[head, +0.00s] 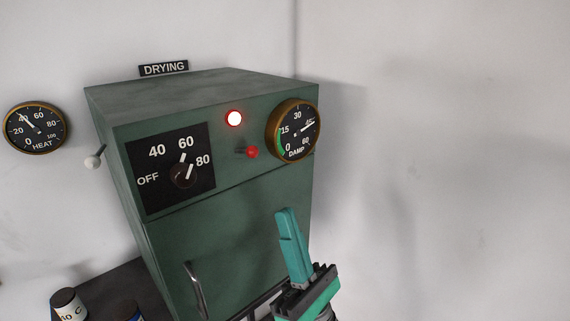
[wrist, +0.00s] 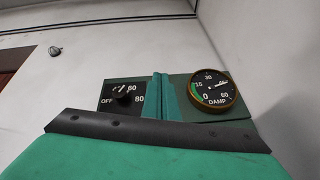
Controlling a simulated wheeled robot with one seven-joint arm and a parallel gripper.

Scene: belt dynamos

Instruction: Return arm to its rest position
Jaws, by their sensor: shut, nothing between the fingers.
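My gripper (head: 290,232) is in front of the lower right of a green drying cabinet (head: 225,252) in the head view. Its teal fingers are shut together with nothing between them and point up. In the wrist view the shut fingers (wrist: 162,92) stand between the cabinet's dial and its damp gauge. They look apart from the cabinet, but the exact gap is hard to tell.
The cabinet has a knob (head: 183,175) turned near 80, a lit lamp (head: 234,118), a red-tipped switch (head: 252,152), a damp gauge (head: 294,132) and a door handle (head: 195,288). A heat gauge (head: 36,128) hangs left. Containers (head: 68,303) stand lower left. The right is clear.

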